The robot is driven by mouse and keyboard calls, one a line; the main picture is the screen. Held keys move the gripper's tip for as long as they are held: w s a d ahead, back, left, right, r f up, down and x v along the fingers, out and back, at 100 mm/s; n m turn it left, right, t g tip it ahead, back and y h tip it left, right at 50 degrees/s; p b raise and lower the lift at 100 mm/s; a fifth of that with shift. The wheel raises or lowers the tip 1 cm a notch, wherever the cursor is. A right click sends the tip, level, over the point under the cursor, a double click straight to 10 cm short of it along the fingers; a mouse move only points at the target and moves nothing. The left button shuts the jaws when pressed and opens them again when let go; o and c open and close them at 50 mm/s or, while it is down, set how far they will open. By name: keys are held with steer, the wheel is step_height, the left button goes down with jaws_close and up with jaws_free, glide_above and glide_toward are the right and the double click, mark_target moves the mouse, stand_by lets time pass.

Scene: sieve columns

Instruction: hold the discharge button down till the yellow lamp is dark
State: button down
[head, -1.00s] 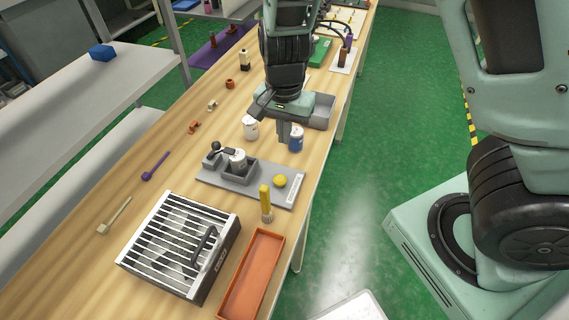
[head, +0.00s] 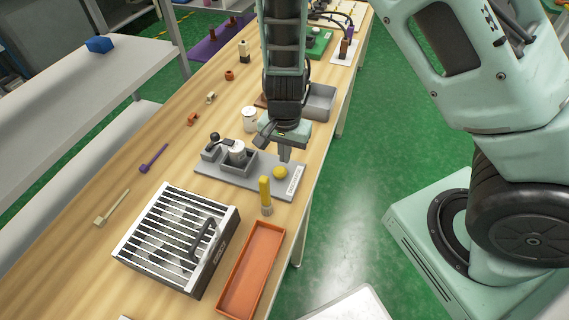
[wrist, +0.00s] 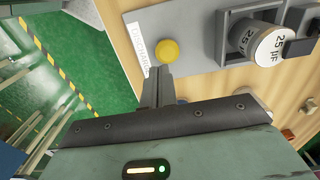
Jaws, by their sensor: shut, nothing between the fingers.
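A yellow dome (head: 280,172) sits on the grey panel (head: 213,178), beside a white label (head: 294,180). In the wrist view the dome (wrist: 168,51) is next to the label (wrist: 138,48), which appears to read DISCHARGE. I cannot tell whether the dome is the button or the lamp, or whether it is lit. A white can (wrist: 277,43) marked 25 µF stands in a grey holder on the panel. My gripper (head: 285,158) is shut and empty, pointing down, with its tips close to the dome. In the wrist view the fingers (wrist: 158,85) end just beside it; contact is unclear.
A brush with a yellow handle (head: 265,190) stands upright near the panel's front edge. A slatted metal box (head: 137,246) and an orange tray (head: 227,300) are nearer. Another white can (head: 249,119) stands behind the panel. The bench's right edge is close.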

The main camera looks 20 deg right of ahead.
mark_target(285, 172)
steer(key=shift+f, duration=1.9)
step_height(285, 172, down, 2)
steer(key=shift+b, duration=0.95)
steer(key=shift+s+f, duration=0.1)
steer(key=shift+s, duration=0.15)
steer(key=shift+a+f, duration=0.1)
steer(key=shift+f, duration=0.15)
steer(key=shift+w+r, duration=0.1)
steer(key=shift+r, duration=0.45)
step_height(285, 172, up, 14)
steer(key=p, duration=0.5)
steer(key=shift+w+r, duration=0.2)
steer(key=shift+r, duration=0.05)
